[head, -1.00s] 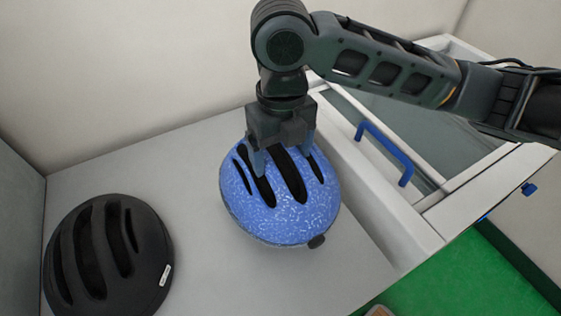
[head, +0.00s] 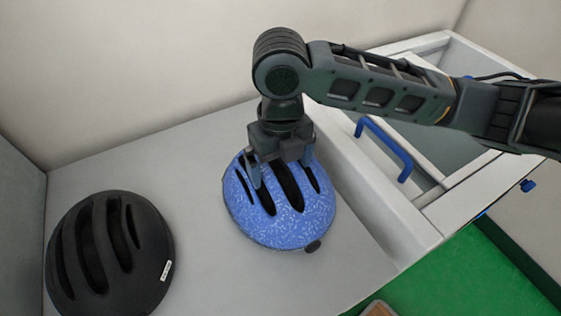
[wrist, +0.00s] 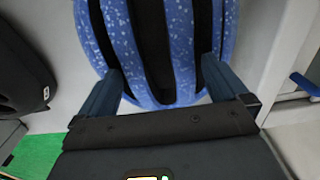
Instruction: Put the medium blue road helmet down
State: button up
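The blue road helmet (head: 297,222) has white flecks and dark vents, and sits upright over the grey surface in the head view. Its blue shell also fills the top middle of the wrist view (wrist: 122,45). My gripper (head: 281,174) is above it, pointing down, its two fingers spread and shut on the shell's ribs, one on each side. In the wrist view, the fingers of my gripper (wrist: 162,75) reach onto the shell from left and right. The helmet's underside is hidden, so I cannot tell if it touches the surface.
A black helmet (head: 148,235) lies on the grey surface (head: 185,170) at left, apart from the blue one. A raised white ledge (head: 365,205) runs just right of the blue helmet, with a blue handle (head: 385,145) beyond. Green floor (head: 440,275) shows at lower right.

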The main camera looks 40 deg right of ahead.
notch_tip(320, 180, up, 12)
jog(key=shift+r, duration=0.15)
dwell(0.5)
